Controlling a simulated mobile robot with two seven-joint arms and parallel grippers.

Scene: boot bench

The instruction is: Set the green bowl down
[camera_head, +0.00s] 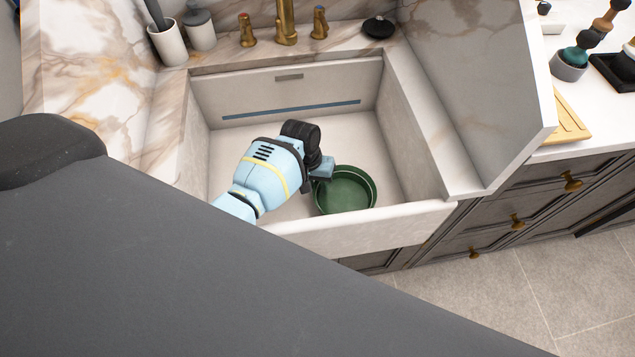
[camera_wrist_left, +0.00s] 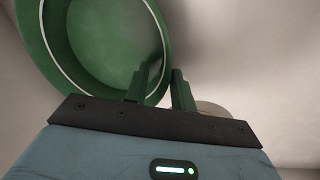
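The green bowl (camera_head: 345,192) is inside the white sink (camera_head: 415,160), near its front wall, with its opening facing up. My left gripper (camera_head: 322,172) is at the bowl's left rim, reaching in from the left. In the left wrist view, one finger is inside the green bowl (camera_wrist_left: 100,40) and the other outside, with the bowl's wall between them. The bowl looks empty. Its underside is hidden, so I cannot tell whether it touches the sink floor. My right gripper is not in view.
A brass faucet (camera_head: 286,22) with two handles stands behind the sink. A white cup (camera_head: 168,44) and a grey jar (camera_head: 199,28) stand on the marble counter at back left. A black round object (camera_head: 378,27) lies at back right. The sink floor behind the bowl is clear.

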